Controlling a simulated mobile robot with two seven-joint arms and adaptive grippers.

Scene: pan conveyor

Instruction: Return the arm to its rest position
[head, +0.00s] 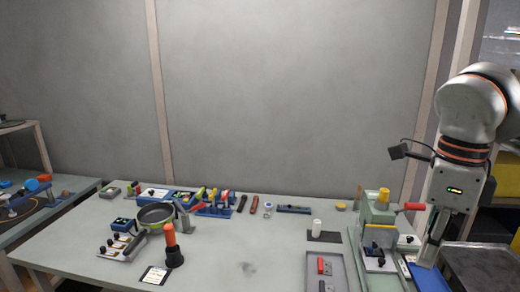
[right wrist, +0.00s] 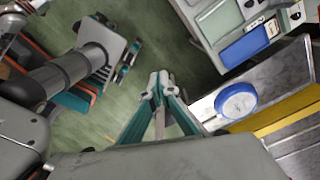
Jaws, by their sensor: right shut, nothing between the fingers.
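My right arm comes down at the right side of the head view. Its right gripper (head: 430,255) points down beside the green press-like machine (head: 380,215) at the table's right end. In the right wrist view the two fingertips (right wrist: 160,82) are together with nothing between them, over what looks like green floor. My left arm and left gripper are not in view.
A table (head: 220,255) holds a dark pan (head: 157,215), an orange-handled tool (head: 171,245), a white cylinder (head: 316,227) and a grey tray (head: 311,268). In the right wrist view a blue round part (right wrist: 236,101) lies on a metal surface, near a yellow edge.

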